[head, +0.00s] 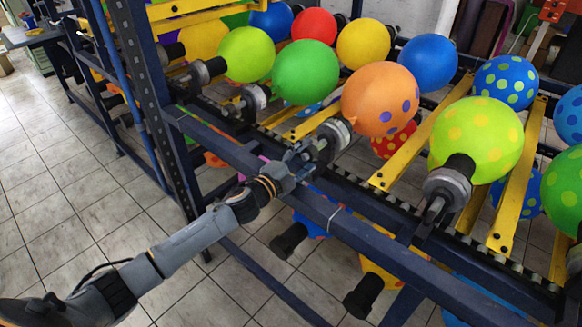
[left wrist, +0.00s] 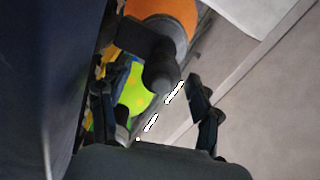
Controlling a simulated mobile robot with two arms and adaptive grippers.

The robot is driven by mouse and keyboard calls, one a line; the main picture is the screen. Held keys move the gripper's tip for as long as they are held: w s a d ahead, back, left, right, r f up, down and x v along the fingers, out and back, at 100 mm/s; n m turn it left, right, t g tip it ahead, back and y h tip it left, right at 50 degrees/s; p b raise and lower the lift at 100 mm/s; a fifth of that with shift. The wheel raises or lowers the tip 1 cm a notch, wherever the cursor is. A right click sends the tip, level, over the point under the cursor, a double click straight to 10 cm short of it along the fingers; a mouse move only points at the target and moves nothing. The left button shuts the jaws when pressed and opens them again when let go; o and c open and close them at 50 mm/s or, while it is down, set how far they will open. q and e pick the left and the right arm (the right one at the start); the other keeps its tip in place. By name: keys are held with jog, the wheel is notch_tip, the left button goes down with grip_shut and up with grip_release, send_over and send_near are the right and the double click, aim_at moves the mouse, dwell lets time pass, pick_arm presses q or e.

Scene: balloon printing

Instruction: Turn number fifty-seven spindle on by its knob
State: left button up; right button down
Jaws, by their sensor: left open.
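My left gripper (head: 300,158) is at the dark blue rail, beside the grey spindle (head: 334,138) that carries the orange balloon with purple dots (head: 380,99). In the left wrist view my left gripper (left wrist: 160,108) has its fingers wide apart. A dark rounded knob (left wrist: 160,78) lies in the space between and beyond them, with the orange balloon (left wrist: 165,10) behind it. I cannot tell whether the fingers touch the knob. No number is readable on any spindle. My right gripper is not in view.
The dark blue rail (head: 365,226) runs along the front of the rack. Another grey spindle (head: 446,187) holds a yellow-green dotted balloon (head: 476,140) to the right. More balloons and yellow bars (head: 424,135) fill the rack. Tiled floor (head: 60,210) is clear at left.

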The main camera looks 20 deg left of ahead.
pick_arm(q)
jog(key=v, duration=1.1)
